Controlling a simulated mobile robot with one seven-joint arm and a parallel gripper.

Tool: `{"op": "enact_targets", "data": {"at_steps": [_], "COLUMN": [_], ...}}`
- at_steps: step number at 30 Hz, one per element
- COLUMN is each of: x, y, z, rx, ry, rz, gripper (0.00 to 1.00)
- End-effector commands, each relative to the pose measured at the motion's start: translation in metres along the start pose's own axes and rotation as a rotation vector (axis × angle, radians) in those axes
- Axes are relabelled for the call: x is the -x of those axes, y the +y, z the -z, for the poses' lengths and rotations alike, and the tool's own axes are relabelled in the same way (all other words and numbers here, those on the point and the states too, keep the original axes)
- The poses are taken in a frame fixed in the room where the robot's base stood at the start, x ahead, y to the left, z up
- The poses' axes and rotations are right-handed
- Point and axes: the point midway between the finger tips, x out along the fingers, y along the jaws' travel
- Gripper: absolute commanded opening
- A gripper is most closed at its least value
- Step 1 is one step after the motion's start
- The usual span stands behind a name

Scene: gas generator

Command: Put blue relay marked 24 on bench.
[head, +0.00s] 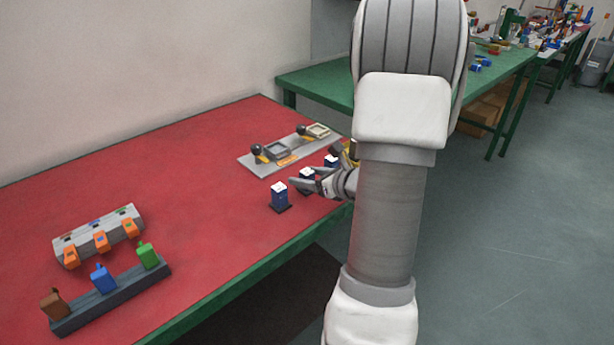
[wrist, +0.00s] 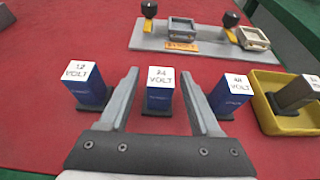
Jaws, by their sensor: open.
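The blue relay marked 24 (wrist: 159,91) has a white top reading "24 VOLT" and stands upright on the red bench top (wrist: 60,30). In the wrist view it stands between the two open fingers of my gripper (wrist: 160,90), with a small gap on each side. In the head view my gripper (head: 318,181) is low over the bench by the relay (head: 307,176), which is partly hidden by a finger. A blue relay marked 12 (wrist: 86,86) stands to the left and one marked 48 (wrist: 233,94) to the right, each on a dark base.
A grey panel (wrist: 150,36) with black knobs lies behind the relays. A yellow tray (wrist: 265,115) holding a dark relay (wrist: 297,93) is at the right. A rack with coloured plugs (head: 112,293) and a grey block with orange levers (head: 100,233) stand left. The bench's middle is clear.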

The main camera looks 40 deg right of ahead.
Motion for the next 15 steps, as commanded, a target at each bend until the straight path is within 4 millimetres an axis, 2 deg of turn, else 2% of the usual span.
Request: {"op": "enact_targets", "data": {"at_steps": [3, 5, 15], "x": [0.004, 0.014, 0.088], "y": [-0.001, -0.001, -0.001], "z": [-0.005, -0.004, -0.005], "rx": [0.000, 0.000, -0.001], "ry": [0.000, 0.001, 0.000], "rz": [0.001, 0.004, 0.004], "gripper": [0.64, 0.64, 0.64]}}
